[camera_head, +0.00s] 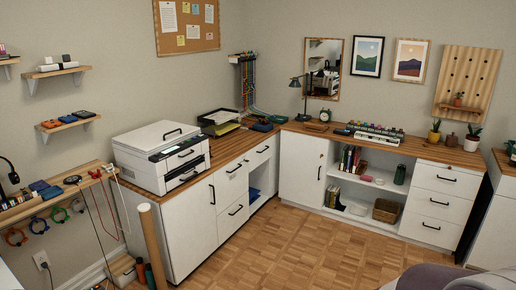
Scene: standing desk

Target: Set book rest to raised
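I cannot pick out a book rest for certain in the head view; at this distance small items on the counters are hard to tell apart. Neither of my grippers shows in the head view.
A wooden counter (235,151) runs around the corner. It bears a white printer (162,158), a dark paper tray (219,117) and a desk lamp (305,90). Books (349,158) stand in the open shelf below. The parquet floor (290,245) is clear in the middle.

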